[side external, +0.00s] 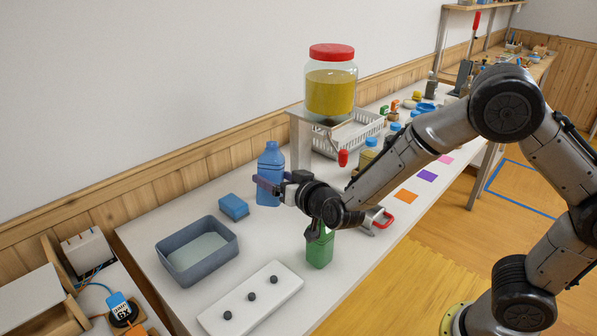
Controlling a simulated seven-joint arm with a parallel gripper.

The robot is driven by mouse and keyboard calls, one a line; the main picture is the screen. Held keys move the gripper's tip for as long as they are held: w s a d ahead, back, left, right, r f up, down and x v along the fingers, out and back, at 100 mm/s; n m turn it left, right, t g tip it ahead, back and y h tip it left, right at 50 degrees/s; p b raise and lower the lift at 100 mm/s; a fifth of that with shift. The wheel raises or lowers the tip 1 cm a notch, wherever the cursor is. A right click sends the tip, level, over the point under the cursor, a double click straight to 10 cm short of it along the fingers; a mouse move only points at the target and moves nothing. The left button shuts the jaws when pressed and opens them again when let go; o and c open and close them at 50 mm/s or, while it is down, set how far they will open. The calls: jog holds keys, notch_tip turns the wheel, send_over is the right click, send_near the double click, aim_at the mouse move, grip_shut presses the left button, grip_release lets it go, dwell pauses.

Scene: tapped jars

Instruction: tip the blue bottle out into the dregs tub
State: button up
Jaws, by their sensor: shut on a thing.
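The blue bottle (270,158) stands upright on the white table, left of the jar stand; I cannot tell whether its base touches the table. My gripper (268,187) reaches it from the right and is shut on its lower body. The fingers partly cover the bottle. The dregs tub looks to be the grey-blue open tub (229,257) at the table's left, with pale liquid in the bottom. It lies to the left and front of the bottle, apart from it.
A blue sponge (233,207) lies between bottle and tub. A green container (319,252) stands under my wrist. A white board (245,311) with three dark knobs lies in front. A red-lidded jar (330,88) of yellow liquid stands on a raised stand behind, with a red tap handle (343,158).

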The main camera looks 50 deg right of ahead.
jog(key=w+a+r+n+g+y, duration=0.2)
jog(key=a+g+y, duration=0.55)
jog(key=a, duration=1.35)
notch_tip(320, 180, down, 10)
jog(key=m+g+y, duration=0.1)
jog(key=m+y, duration=0.1)
jog(key=shift+s+g+y, duration=0.35)
jog(key=shift+s, duration=0.05)
dwell(0.7)
jog(key=shift+w+f+m+g+y, duration=0.25)
jog(key=shift+f+m+g+y, duration=0.25)
jog(key=shift+f+g, duration=0.45)
dwell(1.2)
